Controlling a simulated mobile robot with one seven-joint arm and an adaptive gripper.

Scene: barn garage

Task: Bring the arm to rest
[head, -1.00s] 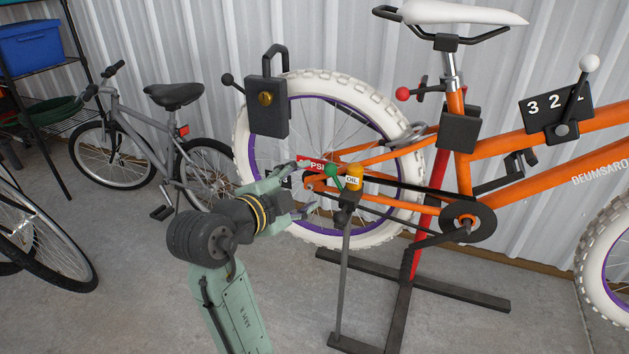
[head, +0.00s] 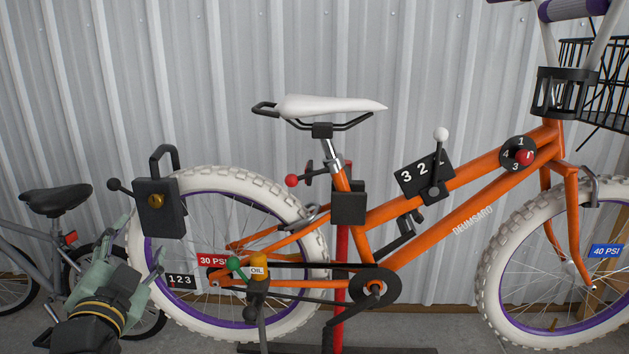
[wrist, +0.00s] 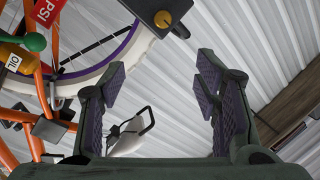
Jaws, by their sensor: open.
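My gripper (head: 140,243) is at the lower left of the head view, in front of the rear white tyre of the orange bike. Its pale green fingers stand apart with nothing between them. In the wrist view the gripper (wrist: 161,78) shows two dark-padded fingers spread wide, with the corrugated wall behind the gap. The orange bike (head: 474,219) stands upright on a red stand. My arm runs out of the head view at the bottom left, so most of it is hidden.
A black lock box (head: 158,208) hangs by the rear wheel, close above my gripper. A yellow oil holder (head: 258,268) with a green knob is to its right. A grey bicycle (head: 42,235) stands at the left. The metal wall (head: 230,80) is close behind.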

